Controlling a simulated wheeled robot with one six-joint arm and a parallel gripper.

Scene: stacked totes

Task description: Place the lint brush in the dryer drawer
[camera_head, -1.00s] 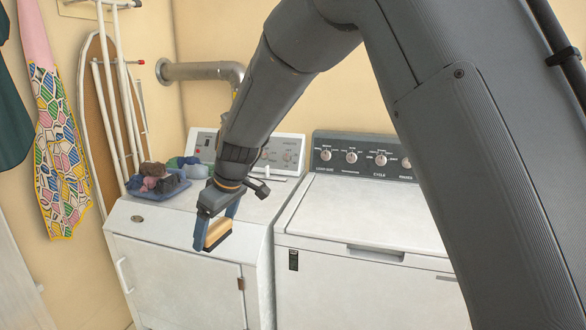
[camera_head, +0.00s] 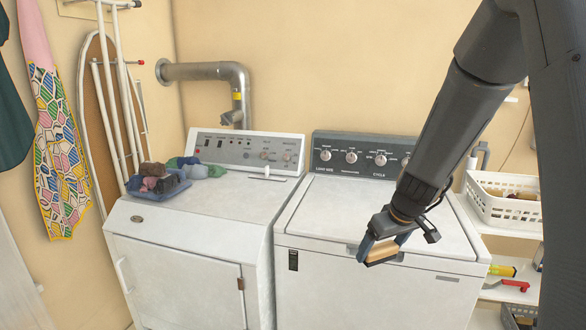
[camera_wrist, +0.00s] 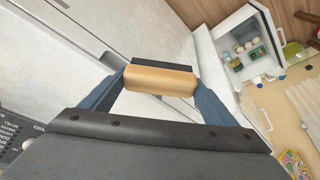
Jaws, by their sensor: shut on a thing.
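The lint brush (camera_head: 381,256) has a tan wooden body and a dark strip. It also shows in the wrist view (camera_wrist: 160,81), lying across between the two blue fingers. My gripper (camera_head: 383,249) is shut on it and holds it in front of the right-hand white machine, near its top front edge. The left-hand white machine (camera_head: 180,265), with a duct behind it, looks like the dryer. Its front door is shut, and a small white handle (camera_head: 267,172) stands on its top. I cannot make out an open drawer on it.
A blue tray of cloths (camera_head: 160,192) sits on the left machine. The right machine's lid (camera_head: 365,215) is clear. At right, a white basket (camera_head: 503,198) stands on a shelf. An ironing board (camera_head: 100,125) and apron (camera_head: 60,150) are at left.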

